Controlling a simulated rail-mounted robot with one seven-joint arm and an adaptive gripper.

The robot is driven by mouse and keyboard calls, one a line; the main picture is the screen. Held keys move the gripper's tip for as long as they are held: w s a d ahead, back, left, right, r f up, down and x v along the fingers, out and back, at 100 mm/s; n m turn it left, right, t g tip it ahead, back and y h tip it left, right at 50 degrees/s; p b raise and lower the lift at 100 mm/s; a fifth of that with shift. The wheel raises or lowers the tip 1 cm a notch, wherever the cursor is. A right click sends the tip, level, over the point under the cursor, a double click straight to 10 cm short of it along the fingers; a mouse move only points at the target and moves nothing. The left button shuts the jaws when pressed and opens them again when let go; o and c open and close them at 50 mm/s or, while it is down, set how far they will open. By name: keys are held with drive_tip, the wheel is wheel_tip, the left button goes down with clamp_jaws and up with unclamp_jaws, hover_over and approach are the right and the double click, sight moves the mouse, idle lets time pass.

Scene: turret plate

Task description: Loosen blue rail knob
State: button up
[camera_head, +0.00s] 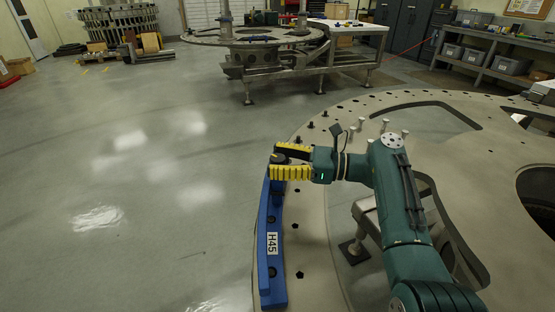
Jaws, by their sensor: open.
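The blue rail (271,255), labelled H45, lies along the left rim of the large round turret plate (312,225). A dark round knob (279,158) shows at the far end of the rail. My gripper (276,163) has yellow-padded fingers and reaches in from the right. It is open, with one finger on the far side of the knob and one on the near side. I cannot tell whether either finger touches the knob. The near finger hides part of the rail's far end.
Small upright pins (360,125) and holes line the plate's rim near my gripper. Large cut-outs open the plate to the right. The grey floor (150,200) to the left is clear. A second round plate on a stand (250,38) is farther back.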

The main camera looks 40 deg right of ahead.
drive_tip(key=v, duration=0.7)
drive_tip(key=shift+s+d, duration=0.15)
drive_tip(key=shift+s, duration=0.05)
